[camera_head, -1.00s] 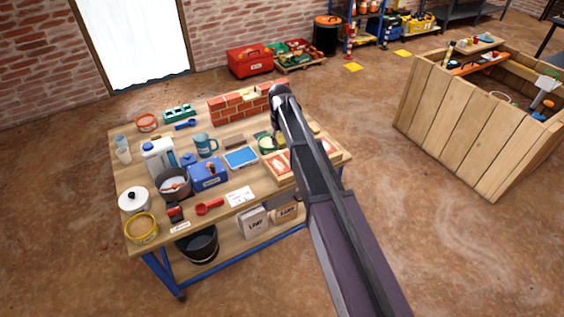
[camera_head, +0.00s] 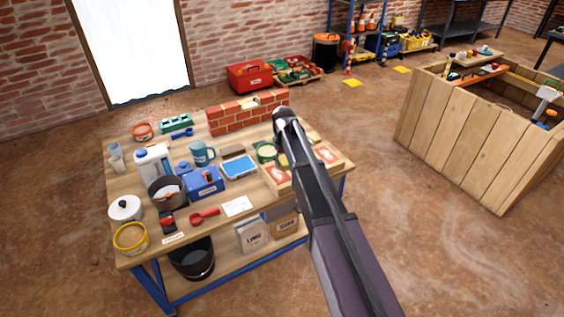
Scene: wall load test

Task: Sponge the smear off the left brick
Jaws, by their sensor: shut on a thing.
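Two reddish pieces with pale marks, which look like the bricks, lie on a wooden board (camera_head: 300,180) at the bench's right end. The left brick (camera_head: 276,173) is left of my arm and partly covered by it. The right brick (camera_head: 327,154) is on the arm's other side. I cannot tell which pale marks are smear. My gripper (camera_head: 281,153) is mostly hidden by my own arm, over the bench near the left brick. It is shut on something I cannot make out. I cannot tell if it touches the brick. No sponge shows clearly.
A low brick wall (camera_head: 247,112) stands at the bench's back. A green-rimmed tub (camera_head: 265,152), blue tray (camera_head: 239,167), brown block (camera_head: 233,151), teal mug (camera_head: 202,153) and blue box (camera_head: 205,182) crowd left of my arm. A wooden crate (camera_head: 470,130) stands right.

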